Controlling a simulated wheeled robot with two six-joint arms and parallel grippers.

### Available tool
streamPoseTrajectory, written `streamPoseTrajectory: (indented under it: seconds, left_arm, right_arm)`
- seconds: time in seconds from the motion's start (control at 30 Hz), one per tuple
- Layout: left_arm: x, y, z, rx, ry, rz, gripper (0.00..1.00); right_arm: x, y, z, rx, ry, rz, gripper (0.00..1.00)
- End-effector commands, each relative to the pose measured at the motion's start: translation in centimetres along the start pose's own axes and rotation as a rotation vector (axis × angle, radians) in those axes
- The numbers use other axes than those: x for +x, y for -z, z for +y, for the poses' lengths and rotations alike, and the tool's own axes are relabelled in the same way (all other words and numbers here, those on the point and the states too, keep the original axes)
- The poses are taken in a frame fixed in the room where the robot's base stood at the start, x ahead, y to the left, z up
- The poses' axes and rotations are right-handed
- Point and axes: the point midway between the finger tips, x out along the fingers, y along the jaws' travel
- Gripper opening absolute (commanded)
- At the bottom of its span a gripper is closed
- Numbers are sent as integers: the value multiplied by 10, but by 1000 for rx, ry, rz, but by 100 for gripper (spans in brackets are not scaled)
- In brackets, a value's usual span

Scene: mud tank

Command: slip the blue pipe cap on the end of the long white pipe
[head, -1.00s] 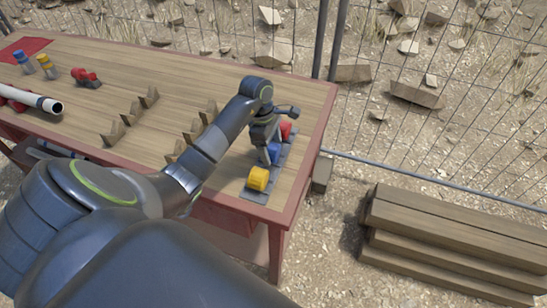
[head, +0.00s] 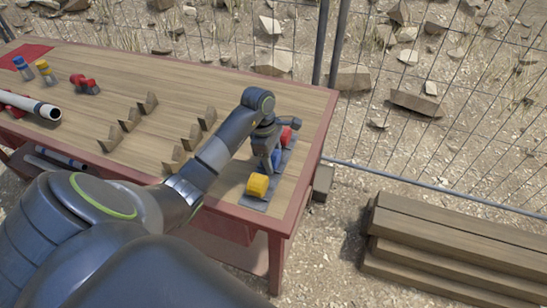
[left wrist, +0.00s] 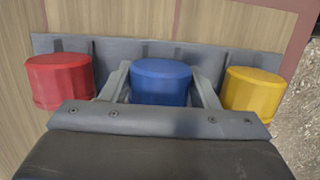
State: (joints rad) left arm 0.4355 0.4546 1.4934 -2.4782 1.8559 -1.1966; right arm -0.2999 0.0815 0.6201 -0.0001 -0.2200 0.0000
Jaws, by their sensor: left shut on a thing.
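The blue pipe cap (left wrist: 160,82) sits between a red cap and a yellow cap on a grey rack. In the left wrist view the fingers of my left gripper (left wrist: 160,92) stand on either side of it, shut on it. In the head view my left gripper (head: 268,158) is over the rack and hides most of the blue cap (head: 276,157). The long white pipe (head: 32,105) lies at the left of the table, its open end facing right. My right gripper is not in view.
The red cap (left wrist: 58,80) and yellow cap (left wrist: 251,92) stand close beside the gripper on the grey rack (head: 255,203). Wooden notched supports (head: 131,119) stand mid-table. Red clamps (head: 85,84) and small fittings are at the back left. A wire fence runs behind.

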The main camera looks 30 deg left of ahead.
Motion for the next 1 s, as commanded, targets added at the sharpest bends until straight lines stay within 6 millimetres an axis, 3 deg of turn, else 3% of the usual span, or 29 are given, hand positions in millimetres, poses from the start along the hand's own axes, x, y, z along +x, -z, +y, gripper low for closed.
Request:
streamPoseTrajectory:
  seconds: [0.73,1.0]
  left_arm:
    - [-72,-15,0,1,-1,0,40]
    - [-78,-16,0,1,-1,0,40]
  right_arm:
    - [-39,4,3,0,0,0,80]
    - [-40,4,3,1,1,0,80]
